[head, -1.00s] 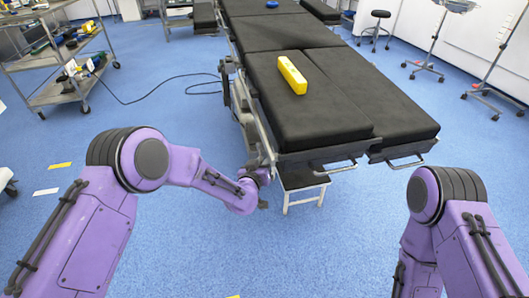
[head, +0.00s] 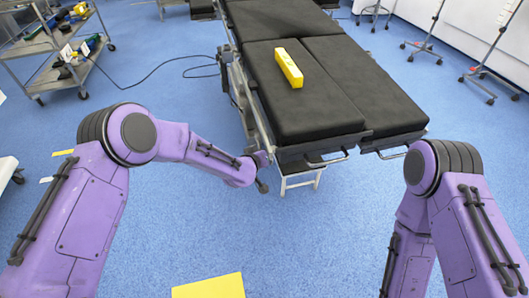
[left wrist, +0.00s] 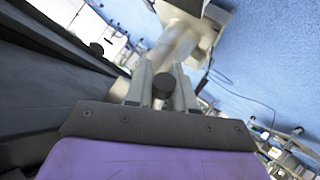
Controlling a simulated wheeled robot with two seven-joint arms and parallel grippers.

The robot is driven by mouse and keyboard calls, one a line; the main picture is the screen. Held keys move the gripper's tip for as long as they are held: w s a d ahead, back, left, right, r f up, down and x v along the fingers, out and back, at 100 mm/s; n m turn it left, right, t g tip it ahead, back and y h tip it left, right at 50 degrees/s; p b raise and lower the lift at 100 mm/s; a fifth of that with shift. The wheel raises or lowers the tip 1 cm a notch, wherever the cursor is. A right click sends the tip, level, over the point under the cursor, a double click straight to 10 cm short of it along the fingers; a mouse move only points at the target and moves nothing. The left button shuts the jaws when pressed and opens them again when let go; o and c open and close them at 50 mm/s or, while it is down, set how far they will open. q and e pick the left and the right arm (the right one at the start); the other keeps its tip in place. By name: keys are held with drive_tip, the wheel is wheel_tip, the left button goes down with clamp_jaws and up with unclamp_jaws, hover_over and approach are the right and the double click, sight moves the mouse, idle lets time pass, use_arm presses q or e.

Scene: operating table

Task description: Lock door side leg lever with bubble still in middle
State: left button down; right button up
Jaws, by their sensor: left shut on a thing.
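The yellow level (head: 289,68) lies lengthwise on the left leg section (head: 285,115) of the black operating table. Its bubble is too small to make out. My left gripper (head: 263,172) is low at the table's near left corner, beside the side rail. In the left wrist view the fingers of my left gripper (left wrist: 163,80) are shut around a dark round knob, which looks like the end of the leg lever (left wrist: 162,88). The rest of the lever is hidden. My right arm comes in from the right, but its gripper is out of view.
The right leg section (head: 370,90) lies beside the left one, with metal handles at the near ends. A small white-legged step stool (head: 300,180) stands under the table. A trolley (head: 55,60) is at the far left. A yellow panel (head: 210,288) shows at the bottom.

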use_arm(q)
drive_tip(key=shift+d, duration=0.15)
drive_tip(key=c, duration=1.1)
unclamp_jaws()
drive_tip(key=shift+s+r, duration=0.1)
drive_tip(key=shift+s+a+r, duration=0.2)
drive_tip(key=shift+s+a, duration=0.05)
drive_tip(key=p+v, duration=0.1)
drive_tip(key=v, duration=0.8)
drive_tip(key=shift+s, duration=0.35)
drive_tip(key=shift+r, duration=0.15)
